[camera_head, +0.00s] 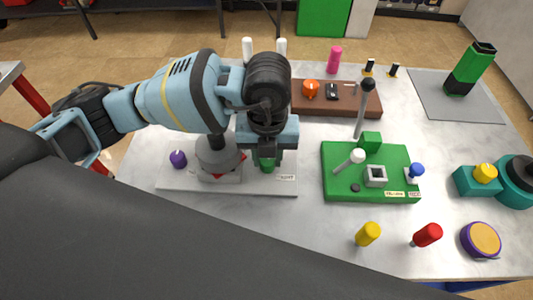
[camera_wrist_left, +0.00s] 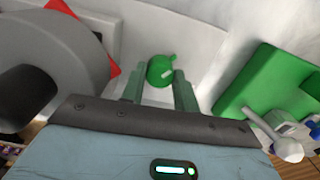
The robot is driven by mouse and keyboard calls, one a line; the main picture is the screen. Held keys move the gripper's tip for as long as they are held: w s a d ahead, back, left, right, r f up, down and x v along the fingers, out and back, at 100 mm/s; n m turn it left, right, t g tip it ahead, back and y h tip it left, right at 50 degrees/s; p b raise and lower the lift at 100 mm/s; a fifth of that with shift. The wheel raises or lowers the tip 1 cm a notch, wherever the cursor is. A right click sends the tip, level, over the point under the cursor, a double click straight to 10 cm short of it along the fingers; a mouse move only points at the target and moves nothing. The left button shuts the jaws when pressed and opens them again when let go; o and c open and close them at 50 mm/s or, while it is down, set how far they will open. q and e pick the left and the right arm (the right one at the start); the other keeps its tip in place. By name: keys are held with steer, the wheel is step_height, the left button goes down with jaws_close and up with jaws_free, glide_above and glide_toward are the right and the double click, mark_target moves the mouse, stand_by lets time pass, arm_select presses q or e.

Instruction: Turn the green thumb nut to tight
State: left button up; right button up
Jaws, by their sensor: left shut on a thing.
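The green thumb nut (camera_head: 267,164) stands on the right part of a light grey plate (camera_head: 200,185), beside a round grey fixture (camera_head: 217,158). In the left wrist view the green thumb nut (camera_wrist_left: 160,70) shows as a round knob with a small lug at its upper right and a pale mark. My left gripper (camera_head: 267,154) points down over it, and its two fingers (camera_wrist_left: 159,80) stand on either side, shut on it. Part of the nut is hidden behind the fingers in the head view. My right gripper is not in view.
A purple knob (camera_head: 179,159) is at the plate's left. A green board (camera_head: 340,185) with levers and a blue knob lies to the right. A brown block (camera_head: 345,105) is behind. Yellow (camera_head: 368,234) and red (camera_head: 428,235) handles stand in front. Bare tabletop (camera_head: 310,235) lies front centre.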

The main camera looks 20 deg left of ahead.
arm_select(q)
steer(key=m, duration=0.4)
steer(key=shift+r+m, duration=0.1)
steer(key=shift+m, duration=0.2)
steer(key=m, duration=0.3)
steer(key=shift+m, duration=0.4)
steer(key=m, duration=0.4)
steer(key=shift+m+b, duration=0.3)
steer(key=shift+m, duration=1.8)
steer(key=o, duration=1)
